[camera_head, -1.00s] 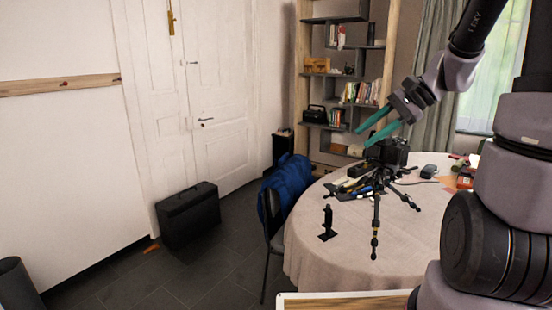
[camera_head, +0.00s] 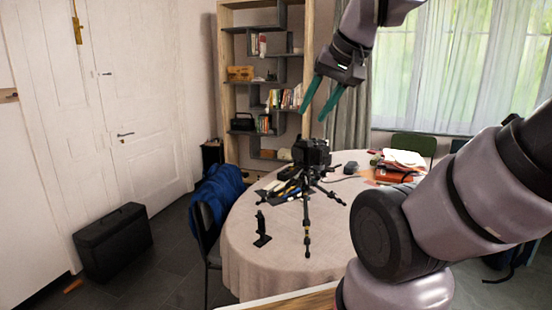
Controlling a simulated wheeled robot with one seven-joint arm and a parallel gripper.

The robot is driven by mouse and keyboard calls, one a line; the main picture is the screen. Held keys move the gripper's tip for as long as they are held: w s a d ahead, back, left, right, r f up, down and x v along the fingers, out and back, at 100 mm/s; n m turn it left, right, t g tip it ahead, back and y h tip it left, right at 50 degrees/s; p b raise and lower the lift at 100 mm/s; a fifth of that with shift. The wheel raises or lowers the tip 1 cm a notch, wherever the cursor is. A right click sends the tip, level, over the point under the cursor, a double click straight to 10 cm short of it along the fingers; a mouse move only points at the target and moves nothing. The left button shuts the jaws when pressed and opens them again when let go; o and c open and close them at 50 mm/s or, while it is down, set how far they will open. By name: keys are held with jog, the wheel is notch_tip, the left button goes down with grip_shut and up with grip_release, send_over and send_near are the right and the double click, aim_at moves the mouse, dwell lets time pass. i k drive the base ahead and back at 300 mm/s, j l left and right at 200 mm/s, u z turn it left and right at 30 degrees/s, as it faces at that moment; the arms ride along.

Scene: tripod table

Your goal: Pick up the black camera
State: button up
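The black camera (camera_head: 311,152) sits on top of a small black tripod (camera_head: 305,200) that stands with its legs spread on the round, cloth-covered table (camera_head: 270,262). My gripper (camera_head: 314,112) has two teal fingers, spread apart with nothing between them. It points down and to the left. In the picture it is just above the camera, with a visible gap. How far it is from the camera in depth I cannot tell.
A small black stand (camera_head: 262,230) is at the table's front left. Tools (camera_head: 280,188) lie beside the tripod, and a dark mouse-like object (camera_head: 350,167) and red items (camera_head: 393,176) lie to the right. A chair with a blue jacket (camera_head: 218,190) stands at the left edge.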

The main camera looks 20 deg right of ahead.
aim_at(315, 156)
jog(key=i+l+z, duration=0.2)
jog(key=l+z, duration=0.15)
jog(key=i+l+z, duration=0.3)
jog(key=l, duration=0.15)
jog(key=i+l+z, duration=0.35)
jog(key=k+l, duration=0.05)
jog(key=k, duration=0.05)
